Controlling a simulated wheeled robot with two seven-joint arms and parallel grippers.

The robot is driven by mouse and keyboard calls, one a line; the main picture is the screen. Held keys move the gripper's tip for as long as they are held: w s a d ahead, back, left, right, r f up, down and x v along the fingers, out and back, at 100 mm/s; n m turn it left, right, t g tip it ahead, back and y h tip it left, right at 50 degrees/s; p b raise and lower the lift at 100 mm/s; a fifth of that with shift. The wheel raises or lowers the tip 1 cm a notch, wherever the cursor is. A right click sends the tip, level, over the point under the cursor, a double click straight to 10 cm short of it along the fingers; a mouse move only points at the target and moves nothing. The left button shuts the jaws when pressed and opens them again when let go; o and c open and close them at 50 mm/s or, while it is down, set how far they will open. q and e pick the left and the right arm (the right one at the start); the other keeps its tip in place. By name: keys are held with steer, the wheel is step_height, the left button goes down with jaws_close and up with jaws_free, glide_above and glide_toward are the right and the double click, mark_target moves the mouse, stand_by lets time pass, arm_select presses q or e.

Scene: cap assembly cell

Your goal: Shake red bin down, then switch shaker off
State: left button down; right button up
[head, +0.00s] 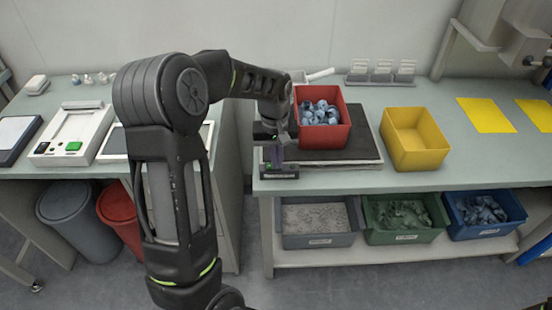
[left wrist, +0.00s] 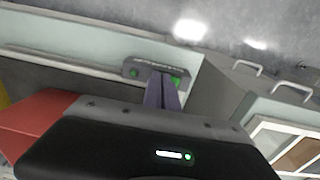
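The red bin (head: 325,134) stands upright on the dark shaker plate (head: 365,150), with several blue-grey caps inside. It also shows in the left wrist view (left wrist: 32,122). A small grey switch box (head: 280,173) sits at the bench's front edge by the plate's left corner. In the left wrist view the switch box (left wrist: 135,66) shows two green spots. My left gripper (head: 276,154) points down just above the box, beside the bin. Its two purple-grey fingers (left wrist: 162,88) are together and empty, overlapping the box between the green spots. Whether they touch it I cannot tell.
A yellow bin (head: 414,138) stands empty right of the shaker. A rack (head: 380,76) stands behind. Grey, green and blue bins (head: 403,220) fill the shelf below. A gap separates this bench from the left one, which holds a scale-like device (head: 73,135).

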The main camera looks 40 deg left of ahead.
arm_select(q)
steer(key=shift+s+a+f, duration=0.5)
steer(key=shift+s+f, duration=0.05)
steer(key=shift+s, duration=0.1)
steer(key=shift+s+r, duration=0.1)
steer(key=shift+r, duration=0.05)
steer(key=shift+a+r+p, duration=0.1)
steer(key=shift+r+p, duration=0.15)
steer(key=shift+p, duration=0.15)
steer(key=r+p, duration=0.1)
steer(key=r, duration=0.1)
steer(key=r+p, duration=0.2)
steer(key=shift+w, duration=0.4)
step_height(320, 180, up, 10)
steer(key=b, duration=0.1)
steer(key=shift+d+r, duration=0.15)
steer(key=shift+d, duration=0.1)
steer(key=shift+w, duration=0.1)
